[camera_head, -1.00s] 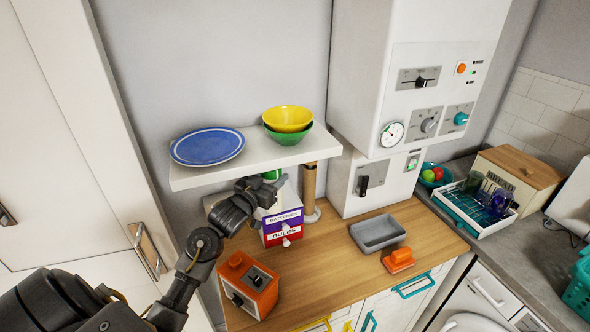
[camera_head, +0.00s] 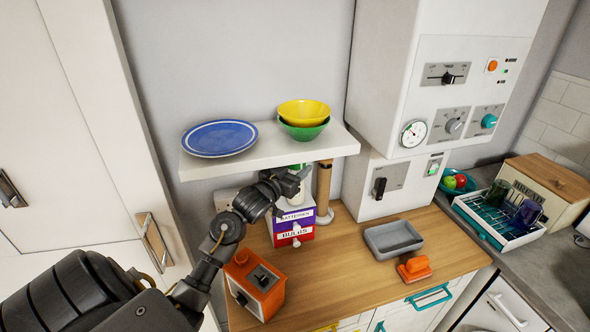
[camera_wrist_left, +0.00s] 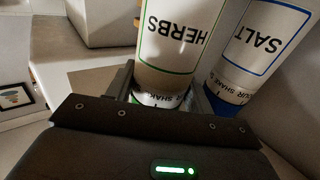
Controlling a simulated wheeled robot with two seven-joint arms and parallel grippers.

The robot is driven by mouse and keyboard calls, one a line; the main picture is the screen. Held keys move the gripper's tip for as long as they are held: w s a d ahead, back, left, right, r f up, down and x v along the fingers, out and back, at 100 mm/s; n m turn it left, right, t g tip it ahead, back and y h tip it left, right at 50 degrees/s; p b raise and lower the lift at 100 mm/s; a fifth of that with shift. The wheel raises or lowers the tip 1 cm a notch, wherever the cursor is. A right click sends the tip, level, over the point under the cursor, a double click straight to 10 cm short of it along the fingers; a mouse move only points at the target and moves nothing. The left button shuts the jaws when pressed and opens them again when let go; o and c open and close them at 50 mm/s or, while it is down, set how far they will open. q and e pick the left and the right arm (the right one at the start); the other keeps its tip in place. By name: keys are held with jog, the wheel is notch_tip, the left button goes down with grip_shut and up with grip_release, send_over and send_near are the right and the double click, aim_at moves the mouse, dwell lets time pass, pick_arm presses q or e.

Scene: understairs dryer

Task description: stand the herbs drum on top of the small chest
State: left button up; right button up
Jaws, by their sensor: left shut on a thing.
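The herbs drum, white with green bands, stands between the fingers of my left gripper (camera_head: 288,184), which is shut on it. Its HERBS label reads upside down in the left wrist view (camera_wrist_left: 178,38). In the head view the gripper covers much of the drum; a pale part shows (camera_head: 299,196). The small chest (camera_head: 293,228), purple and red with BATTERIES and BULBS drawers, stands on the wooden worktop just below the gripper. I cannot tell whether the drum touches the chest top. My right gripper is not in view.
A salt drum (camera_wrist_left: 262,38) stands close beside the herbs drum. A white shelf (camera_head: 250,158) with a blue plate and bowls hangs just above my gripper. A wooden post (camera_head: 324,190), an orange box (camera_head: 254,284) and a grey tray (camera_head: 393,239) are near the chest.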

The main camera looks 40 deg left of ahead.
pick_arm(q)
jog(key=shift+w+d+f, duration=0.1)
jog(key=shift+w+f, duration=0.15)
jog(key=shift+w, duration=0.05)
jog(key=o, duration=1.1)
jog(key=shift+w+f, duration=0.25)
jog(key=shift+w, duration=0.05)
jog(key=shift+o, duration=1.7)
jog(key=shift+s+a+r, duration=0.2)
jog(key=shift+s, duration=0.15)
jog(key=shift+w, duration=0.1)
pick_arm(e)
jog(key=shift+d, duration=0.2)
pick_arm(q)
jog(key=shift+d+r, duration=0.1)
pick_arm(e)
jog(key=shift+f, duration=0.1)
pick_arm(q)
jog(key=s+b, duration=0.3)
jog(key=s, duration=0.9)
jog(key=shift+d, duration=0.4)
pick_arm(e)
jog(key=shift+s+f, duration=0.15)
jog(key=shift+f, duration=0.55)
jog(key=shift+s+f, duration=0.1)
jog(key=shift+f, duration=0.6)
pick_arm(q)
jog(key=shift+w, duration=0.1)
